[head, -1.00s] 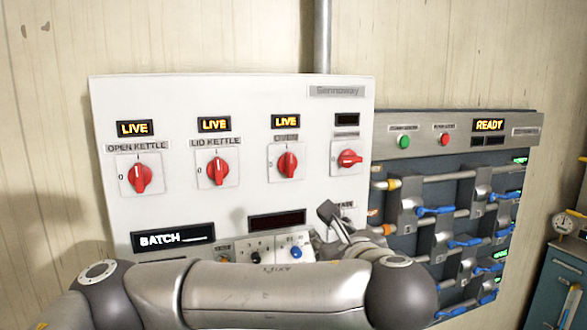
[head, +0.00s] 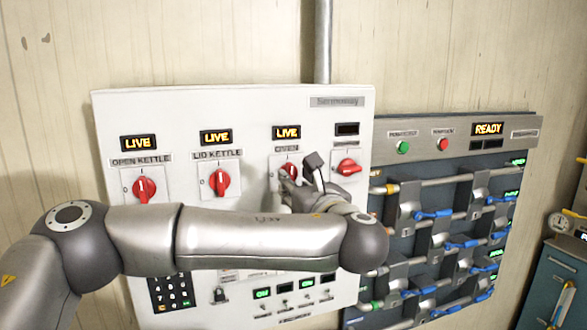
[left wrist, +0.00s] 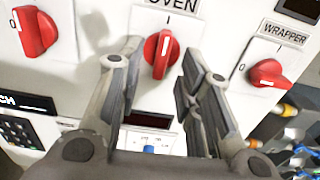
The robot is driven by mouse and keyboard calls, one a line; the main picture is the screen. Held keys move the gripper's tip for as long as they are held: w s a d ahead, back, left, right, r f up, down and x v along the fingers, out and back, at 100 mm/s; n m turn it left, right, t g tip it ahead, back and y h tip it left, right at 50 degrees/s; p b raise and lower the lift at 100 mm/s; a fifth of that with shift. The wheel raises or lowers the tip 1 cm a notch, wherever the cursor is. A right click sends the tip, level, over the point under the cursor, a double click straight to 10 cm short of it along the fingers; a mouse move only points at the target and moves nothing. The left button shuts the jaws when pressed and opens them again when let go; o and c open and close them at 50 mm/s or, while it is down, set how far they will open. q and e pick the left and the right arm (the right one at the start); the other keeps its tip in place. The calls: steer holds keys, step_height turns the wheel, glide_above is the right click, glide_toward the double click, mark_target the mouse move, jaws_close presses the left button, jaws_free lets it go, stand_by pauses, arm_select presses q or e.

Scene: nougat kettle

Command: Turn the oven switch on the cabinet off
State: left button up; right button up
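The oven switch is a red rotary knob (left wrist: 160,54) on a white plate under the OVEN label, with its handle standing upright; in the head view the knob (head: 287,172) is partly hidden by my gripper. The display above it (head: 287,132) reads LIVE. The white cabinet (head: 232,110) hangs on the wall. My left gripper (head: 300,170) is open in front of the oven switch. In the left wrist view its fingers (left wrist: 155,75) stand to either side of the knob, with gaps between. My right gripper is in neither view.
Open kettle knob (head: 146,188) and lid kettle knob (head: 220,182) sit left of the oven knob, both under LIVE displays. The wrapper knob (left wrist: 268,74) lies close on the right, turned sideways. A valve panel (head: 455,150) with blue levers is further right.

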arm_select(q)
steer(key=shift+p+x, duration=0.4)
steer(key=shift+x, duration=0.85)
steer(key=shift+d, duration=0.1)
steer(key=shift+c, duration=0.3)
jaws_close()
